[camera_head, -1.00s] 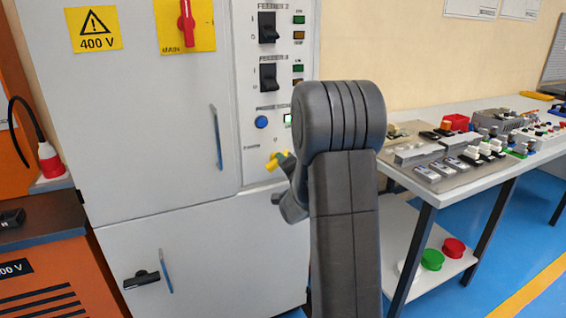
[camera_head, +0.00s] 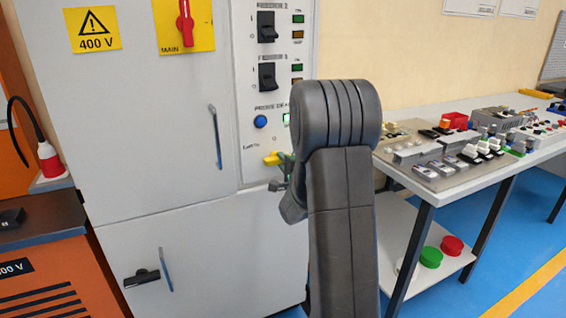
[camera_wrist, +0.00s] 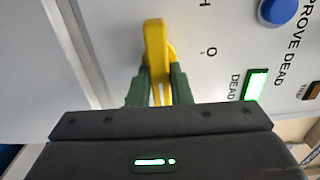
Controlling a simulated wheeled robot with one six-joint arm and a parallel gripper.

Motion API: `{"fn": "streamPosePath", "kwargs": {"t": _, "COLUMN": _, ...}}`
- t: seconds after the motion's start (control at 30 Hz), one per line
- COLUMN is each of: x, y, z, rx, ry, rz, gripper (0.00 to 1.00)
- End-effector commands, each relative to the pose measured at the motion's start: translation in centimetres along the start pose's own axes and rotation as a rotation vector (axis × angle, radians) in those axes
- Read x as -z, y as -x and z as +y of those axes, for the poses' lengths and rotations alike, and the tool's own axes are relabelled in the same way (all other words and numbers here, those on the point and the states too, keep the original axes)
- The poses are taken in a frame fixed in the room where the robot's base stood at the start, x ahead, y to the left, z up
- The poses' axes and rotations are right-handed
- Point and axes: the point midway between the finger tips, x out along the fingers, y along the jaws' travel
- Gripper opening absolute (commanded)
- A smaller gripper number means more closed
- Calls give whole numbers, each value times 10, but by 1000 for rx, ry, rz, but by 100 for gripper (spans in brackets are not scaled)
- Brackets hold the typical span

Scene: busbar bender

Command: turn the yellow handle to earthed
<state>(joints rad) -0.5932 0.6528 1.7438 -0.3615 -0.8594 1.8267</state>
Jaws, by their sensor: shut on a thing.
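The yellow handle (camera_head: 271,158) is on the cabinet's control panel, below the blue button, near the printed label at its left. It also shows in the wrist view (camera_wrist: 155,45), where it runs up and down the picture between two green fingers. My gripper (camera_wrist: 162,82) is shut on the handle, one finger on each side. In the head view my gripper (camera_head: 279,168) is partly hidden behind my own arm. The position marks around the handle are only partly readable; an "O" mark stands beside it in the wrist view.
A blue button (camera_head: 260,121) sits above the handle. A lit green "DEAD" lamp (camera_wrist: 256,84) is to the handle's right. Breaker switches (camera_head: 267,76) and a red main switch (camera_head: 186,24) are higher up. A workbench (camera_head: 425,187) with parts stands right of the cabinet.

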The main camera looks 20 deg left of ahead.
Motion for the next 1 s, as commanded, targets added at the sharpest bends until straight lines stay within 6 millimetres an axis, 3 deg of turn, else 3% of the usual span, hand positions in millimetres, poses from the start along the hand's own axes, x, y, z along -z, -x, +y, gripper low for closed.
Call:
{"fn": "streamPosePath", "kwargs": {"t": 0.33, "x": 0, "y": 0, "z": 1, "rx": -2, "ry": -4, "rz": 1, "gripper": 0}}
{"fn": "streamPosePath", "kwargs": {"t": 0.37, "x": 0, "y": 0, "z": 1, "rx": -2, "ry": -4, "rz": 1, "gripper": 24}}
{"fn": "streamPosePath", "kwargs": {"t": 0.43, "x": 0, "y": 0, "z": 1, "rx": -2, "ry": -4, "rz": 1, "gripper": 38}}
{"fn": "streamPosePath", "kwargs": {"t": 0.47, "x": 0, "y": 0, "z": 1, "rx": -2, "ry": -3, "rz": 1, "gripper": 40}}
{"fn": "streamPosePath", "kwargs": {"t": 0.77, "x": 0, "y": 2, "z": 0, "rx": -1, "ry": -2, "rz": 1, "gripper": 40}}
{"fn": "streamPosePath", "kwargs": {"t": 1.0, "x": 0, "y": 32, "z": 0, "rx": -2, "ry": -2, "rz": 1, "gripper": 40}}
